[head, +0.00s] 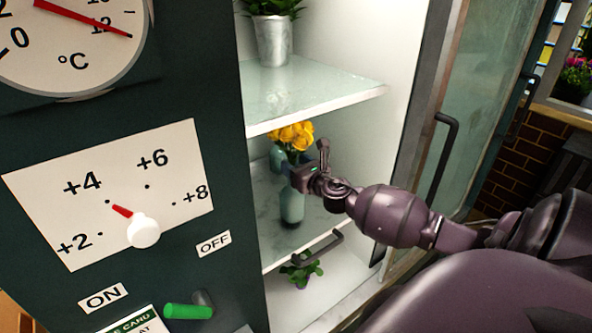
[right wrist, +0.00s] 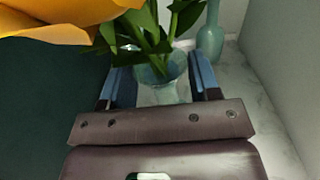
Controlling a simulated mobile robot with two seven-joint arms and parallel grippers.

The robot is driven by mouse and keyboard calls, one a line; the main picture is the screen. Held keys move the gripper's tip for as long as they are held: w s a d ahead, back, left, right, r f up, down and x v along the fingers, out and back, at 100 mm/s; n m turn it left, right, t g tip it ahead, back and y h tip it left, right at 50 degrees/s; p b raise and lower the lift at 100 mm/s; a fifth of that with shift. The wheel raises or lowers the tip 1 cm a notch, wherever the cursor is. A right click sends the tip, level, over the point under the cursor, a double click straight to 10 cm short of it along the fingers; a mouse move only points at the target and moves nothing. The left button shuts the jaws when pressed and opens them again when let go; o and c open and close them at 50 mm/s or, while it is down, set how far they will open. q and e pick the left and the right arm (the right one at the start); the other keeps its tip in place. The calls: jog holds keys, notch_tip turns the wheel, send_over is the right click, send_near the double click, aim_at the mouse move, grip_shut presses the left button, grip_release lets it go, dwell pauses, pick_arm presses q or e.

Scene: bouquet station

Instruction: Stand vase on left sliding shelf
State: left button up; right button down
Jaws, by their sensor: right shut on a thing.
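A light teal glass vase (head: 291,208) with yellow flowers (head: 293,135) is in the open cabinet, upright, over a shelf with a dark handle (head: 318,252). I cannot tell whether its base touches the shelf. My right gripper (head: 293,174) is shut on the vase, below the flowers. In the right wrist view, the blue-padded fingers of the right gripper (right wrist: 161,80) sit on both sides of the vase's glass rim (right wrist: 172,68), with green leaves above. My left gripper is not in view.
Another teal vase (right wrist: 211,42) stands farther back on the pale shelf. An upper shelf (head: 320,108) bears a metal pot with a plant (head: 273,40). A leafy plant (head: 301,270) is below. The dark control panel (head: 215,130) and open glass door (head: 490,100) flank the opening.

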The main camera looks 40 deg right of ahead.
jog(key=shift+f, duration=0.5)
jog(key=shift+f, duration=0.15)
jog(key=shift+c, duration=1.7)
grip_release()
jog(key=shift+s, duration=0.15)
